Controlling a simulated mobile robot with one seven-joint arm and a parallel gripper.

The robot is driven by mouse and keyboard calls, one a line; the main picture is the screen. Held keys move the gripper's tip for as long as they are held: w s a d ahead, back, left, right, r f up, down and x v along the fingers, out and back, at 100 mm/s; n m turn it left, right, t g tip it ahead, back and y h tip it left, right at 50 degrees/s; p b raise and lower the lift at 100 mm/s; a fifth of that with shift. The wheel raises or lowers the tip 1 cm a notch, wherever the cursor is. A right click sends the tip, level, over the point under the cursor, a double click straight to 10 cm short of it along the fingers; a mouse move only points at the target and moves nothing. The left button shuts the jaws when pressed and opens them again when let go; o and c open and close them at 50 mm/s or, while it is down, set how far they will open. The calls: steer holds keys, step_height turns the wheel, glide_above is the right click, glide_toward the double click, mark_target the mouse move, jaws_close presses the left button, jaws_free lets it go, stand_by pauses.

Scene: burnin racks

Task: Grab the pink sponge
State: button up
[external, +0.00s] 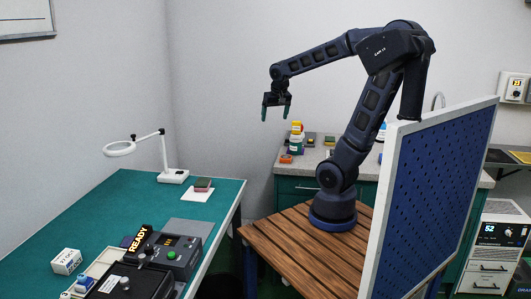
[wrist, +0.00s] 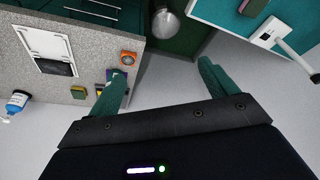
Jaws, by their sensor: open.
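In the wrist view a dark pinkish and green block (wrist: 255,6), likely the same one, is cut by the top edge. My gripper (external: 276,112) is raised high in the air, to the right of and well above the block. Its green fingers are spread apart and empty in the wrist view (wrist: 162,88).
The counter (external: 310,167) holds a bottle and small blocks. A blue pegboard (external: 430,200) stands at right.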

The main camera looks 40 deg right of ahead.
steer(key=w+a+f+m, duration=0.2)
steer(key=w+a+f, duration=0.1)
steer(key=w+a, duration=0.4)
steer(key=m+h, duration=0.2)
steer(key=m, duration=0.1)
glide_toward(203, 181)
steer(key=x, duration=0.9)
steer(key=shift+w+f, duration=0.25)
steer(key=shift+f, duration=0.1)
steer(key=c, duration=1.1)
